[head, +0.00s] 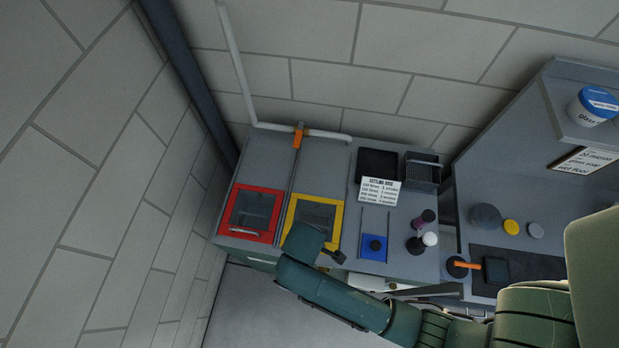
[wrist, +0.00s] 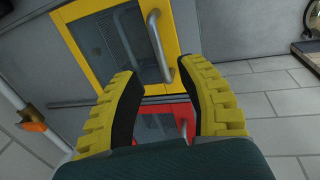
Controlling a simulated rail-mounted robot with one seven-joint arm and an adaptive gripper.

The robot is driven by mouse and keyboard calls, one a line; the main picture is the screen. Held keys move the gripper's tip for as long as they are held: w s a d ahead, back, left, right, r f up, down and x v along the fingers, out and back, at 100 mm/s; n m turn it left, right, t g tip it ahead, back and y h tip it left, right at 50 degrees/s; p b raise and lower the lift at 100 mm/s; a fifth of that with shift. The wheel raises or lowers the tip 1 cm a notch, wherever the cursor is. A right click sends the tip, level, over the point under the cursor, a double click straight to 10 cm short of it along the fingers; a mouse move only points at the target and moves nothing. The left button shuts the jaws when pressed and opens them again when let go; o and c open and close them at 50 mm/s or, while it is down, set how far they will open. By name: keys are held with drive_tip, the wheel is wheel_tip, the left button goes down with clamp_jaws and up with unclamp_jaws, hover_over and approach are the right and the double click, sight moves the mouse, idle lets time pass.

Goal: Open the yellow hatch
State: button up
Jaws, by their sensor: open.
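The yellow hatch (head: 335,223) is a yellow-framed panel with a dark window in the grey counter, and it looks closed. My gripper (head: 338,256) is at its lower right edge in the head view, and my wrist hides its lower part. In the wrist view the yellow hatch (wrist: 82,38) fills the upper middle, with a curved grey metal handle (wrist: 157,44). My gripper (wrist: 160,66) is open, its yellow ridged fingers to either side of the lower end of this handle. Nothing is held. I cannot tell whether a finger touches the handle.
A red-framed hatch (head: 234,234) with its own handle (wrist: 184,121) lies beside the yellow one. An orange-marked pipe (head: 298,137) runs behind. To the right are a blue-framed square (head: 374,247), a dark basket (head: 422,174), a sign (head: 380,190) and small bottles (head: 425,218).

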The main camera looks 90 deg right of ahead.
drive_tip(key=f, duration=0.3)
drive_tip(key=d+f, duration=0.1)
drive_tip(key=f, duration=0.1)
drive_tip(key=shift+s+f, duration=0.15)
drive_tip(key=shift+f, duration=0.05)
clamp_jaws()
